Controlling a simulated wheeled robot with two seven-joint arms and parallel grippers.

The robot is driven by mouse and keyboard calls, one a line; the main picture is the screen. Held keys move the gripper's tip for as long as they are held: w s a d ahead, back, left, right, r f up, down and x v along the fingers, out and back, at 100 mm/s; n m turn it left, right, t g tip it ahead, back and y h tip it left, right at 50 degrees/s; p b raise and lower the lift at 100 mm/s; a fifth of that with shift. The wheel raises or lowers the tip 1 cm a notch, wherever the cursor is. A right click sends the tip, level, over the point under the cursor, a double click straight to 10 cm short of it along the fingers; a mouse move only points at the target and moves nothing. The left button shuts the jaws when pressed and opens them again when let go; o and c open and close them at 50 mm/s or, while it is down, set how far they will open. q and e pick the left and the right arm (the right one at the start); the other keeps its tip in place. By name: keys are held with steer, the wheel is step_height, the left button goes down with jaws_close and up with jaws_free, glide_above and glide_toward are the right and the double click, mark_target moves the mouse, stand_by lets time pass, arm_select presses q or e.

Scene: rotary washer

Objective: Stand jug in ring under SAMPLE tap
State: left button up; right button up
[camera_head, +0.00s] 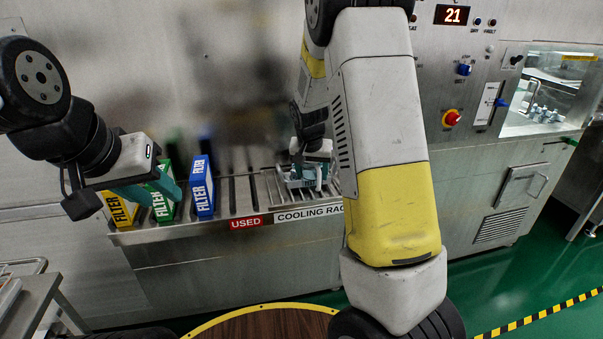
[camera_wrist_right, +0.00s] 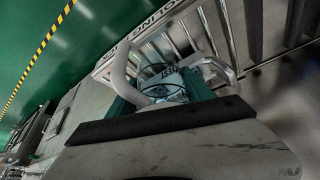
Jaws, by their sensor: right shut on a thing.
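My right gripper (camera_head: 308,178) is low over the cooling rack at the back, partly hidden by my own arm. In the right wrist view its teal fingers (camera_wrist_right: 160,88) are shut on the jug (camera_wrist_right: 160,80), a pale thing with dark markings and white curved parts at its sides. Its full outline and base are hidden. My left gripper (camera_head: 155,190) is at the left, in front of the filter boxes, its teal fingers apart and empty. I cannot make out the SAMPLE tap or its ring in either view.
Yellow (camera_head: 120,210), green (camera_head: 163,207) and blue (camera_head: 202,190) filter boxes stand on the left shelf. The slatted cooling rack (camera_head: 265,190) lies right of them. A control panel (camera_head: 465,90) with knobs and a red button is at right. A round wooden top (camera_head: 265,325) is in front.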

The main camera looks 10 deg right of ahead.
mark_target(312, 180)
steer(key=shift+w+d, duration=0.1)
steer(key=shift+w, duration=0.15)
steer(key=shift+w+f, duration=0.2)
steer(key=shift+f, duration=1.6)
steer(key=o, duration=1.4)
steer(key=shift+f, duration=0.15)
steer(key=shift+c, duration=0.2)
